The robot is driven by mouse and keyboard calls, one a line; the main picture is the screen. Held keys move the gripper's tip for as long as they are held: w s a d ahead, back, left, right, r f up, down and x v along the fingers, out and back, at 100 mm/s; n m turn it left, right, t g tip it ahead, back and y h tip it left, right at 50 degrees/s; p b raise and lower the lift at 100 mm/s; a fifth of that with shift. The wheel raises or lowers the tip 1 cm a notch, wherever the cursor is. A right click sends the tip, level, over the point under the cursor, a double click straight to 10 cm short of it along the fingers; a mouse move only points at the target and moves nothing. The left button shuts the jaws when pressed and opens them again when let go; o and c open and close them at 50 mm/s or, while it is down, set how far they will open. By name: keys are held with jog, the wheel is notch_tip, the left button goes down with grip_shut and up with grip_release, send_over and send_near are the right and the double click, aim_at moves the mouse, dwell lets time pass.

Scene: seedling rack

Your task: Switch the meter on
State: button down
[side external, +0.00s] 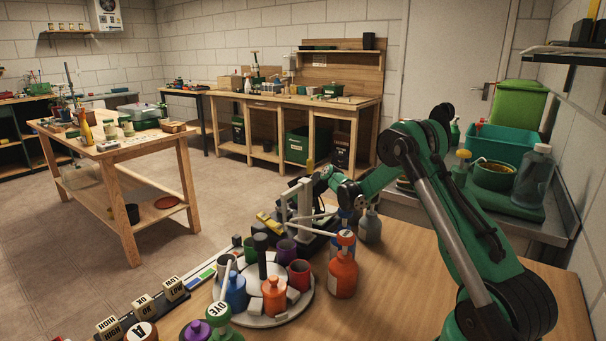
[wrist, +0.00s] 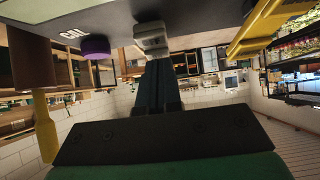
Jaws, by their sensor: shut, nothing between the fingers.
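In the wrist view a dark panel (wrist: 115,12), which looks like the meter's face, fills the top edge. It bears the letters CAL and a round purple knob (wrist: 96,47). A pale grey block (wrist: 151,38) sits right of the knob, at the far end of my gripper's fingers. My gripper (wrist: 157,65) is shut and empty; I cannot tell whether the grey block is a switch or part of the fingertips. In the side view my gripper (side external: 318,180) is beside a grey upright frame (side external: 304,205) and dark equipment at mid-bench. The meter's switch cannot be made out there.
A round turntable (side external: 262,319) with several coloured pots stands in front. An orange bottle (side external: 342,275) and a grey bottle (side external: 370,226) stand close by. Blocks marked LOW, OK and HIGH (side external: 142,306) line the bench's left edge. Yellow bars (wrist: 265,30) cross the wrist view's upper right.

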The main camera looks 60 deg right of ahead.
jog(key=shift+w+f+g, duration=0.2)
jog(key=shift+g, duration=0.1)
jog(key=shift+s, duration=0.15)
jog(key=shift+s+f, duration=0.1)
jog(key=shift+s, duration=0.6)
jog(key=r, duration=0.4)
jog(key=shift+s+r, duration=0.1)
jog(key=shift+s, duration=0.25)
jog(key=v, duration=1)
jog(key=shift+s+f, duration=0.2)
jog(key=shift+f, duration=0.15)
